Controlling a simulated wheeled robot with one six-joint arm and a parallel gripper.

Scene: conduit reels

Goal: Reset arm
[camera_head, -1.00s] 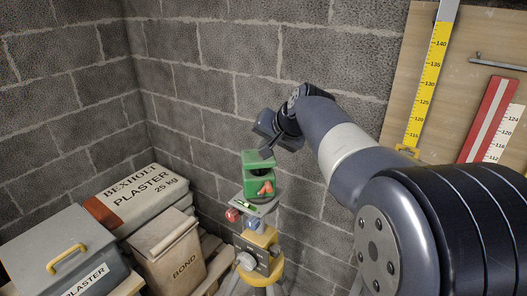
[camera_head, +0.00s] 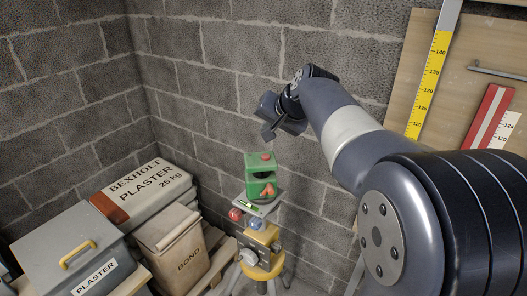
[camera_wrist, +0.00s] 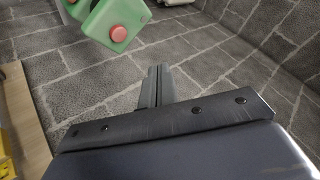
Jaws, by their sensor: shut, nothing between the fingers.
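The gripper is apart from the device. The device sits on a small platform with a green bubble level (camera_head: 251,207), on a yellow and grey tripod head (camera_head: 262,249).
A plaster bag (camera_head: 147,187), a grey plaster box (camera_head: 72,250) with a yellow handle and a beige bond container (camera_head: 170,240) stand at the left.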

